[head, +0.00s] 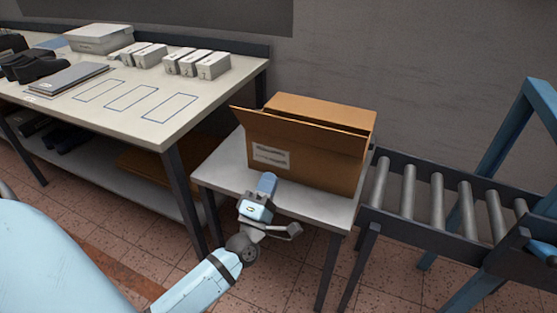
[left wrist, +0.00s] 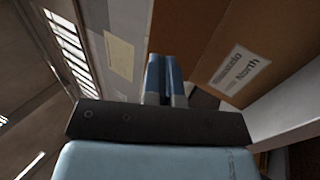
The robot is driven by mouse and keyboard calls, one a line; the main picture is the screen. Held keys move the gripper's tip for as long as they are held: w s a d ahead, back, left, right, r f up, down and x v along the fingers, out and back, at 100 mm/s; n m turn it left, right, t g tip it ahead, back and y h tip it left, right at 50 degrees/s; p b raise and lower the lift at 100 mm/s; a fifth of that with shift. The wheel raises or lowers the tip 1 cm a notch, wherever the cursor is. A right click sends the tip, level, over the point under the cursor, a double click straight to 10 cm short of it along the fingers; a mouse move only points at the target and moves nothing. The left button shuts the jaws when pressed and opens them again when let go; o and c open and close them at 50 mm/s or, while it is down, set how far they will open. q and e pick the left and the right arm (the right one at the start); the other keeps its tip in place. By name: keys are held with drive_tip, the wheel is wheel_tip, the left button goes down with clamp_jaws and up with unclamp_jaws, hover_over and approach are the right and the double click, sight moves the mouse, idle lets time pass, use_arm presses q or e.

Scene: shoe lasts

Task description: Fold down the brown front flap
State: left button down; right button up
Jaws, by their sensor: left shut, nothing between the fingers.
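The brown cardboard box (head: 315,165) stands on a small light table, with a white label on its front. Its brown front flap (head: 295,133) stands up along the near top edge and leans outward toward me. An orange-brown top panel (head: 320,110) shows behind the flap. My left gripper (head: 267,182) is shut and empty, in front of the box and below the flap, near the label. In the left wrist view the closed blue fingers (left wrist: 165,72) point toward the box (left wrist: 235,50), whose printed label is close by. I cannot tell whether they touch it. My right gripper is not in view.
The small table (head: 225,165) has free room left of the box. A roller conveyor (head: 437,200) adjoins on the right. A long workbench (head: 150,105) at left holds several small light boxes (head: 195,64), dark shoe-shaped items and a grey flat case (head: 67,78).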

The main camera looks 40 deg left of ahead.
sight(292, 123)
use_arm(q)
drive_tip(key=x, duration=1.4)
drive_tip(key=shift+d, duration=0.1)
